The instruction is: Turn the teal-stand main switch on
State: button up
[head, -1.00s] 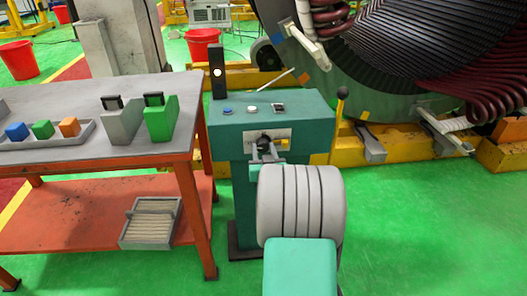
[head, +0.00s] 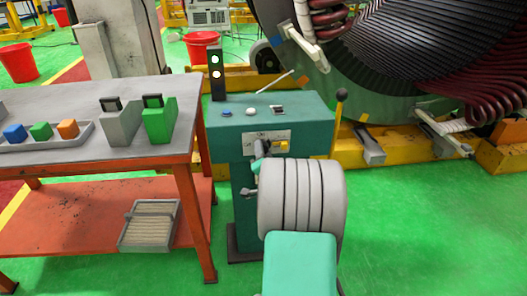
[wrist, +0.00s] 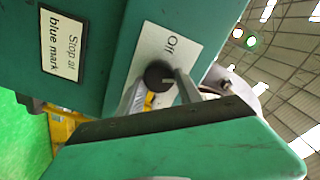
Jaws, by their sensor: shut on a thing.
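The teal stand (head: 300,128) stands right of the bench, with a pale switch plate (head: 277,135) on its front. In the wrist view the plate (wrist: 168,40) reads "Off" above a round black switch knob (wrist: 158,74). My gripper (wrist: 160,88) is shut on this knob, one finger on each side. In the head view my gripper (head: 262,150) reaches the plate from the front, and my wrist hides part of the stand and the knob. A yellow part (head: 282,146) shows beside the gripper. Two lamps glow on the black light post (head: 216,87) on the stand.
The orange-framed bench (head: 70,110) at left holds a grey block, a green block (head: 159,122) and a tray of small coloured blocks. The large stator (head: 390,80) stands behind. A black-knobbed lever (head: 341,97) rises at the stand's right. Green floor is open at lower right.

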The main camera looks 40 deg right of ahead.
jog(key=shift+m+p, duration=0.65)
jog(key=shift+m, duration=1.55)
jog(key=o, duration=1.4)
jog(key=shift+c, duration=0.2)
jog(key=b+v, duration=0.1)
jog(key=v, duration=0.6)
jog(key=shift+s+a, duration=0.2)
jog(key=shift+s, duration=0.1)
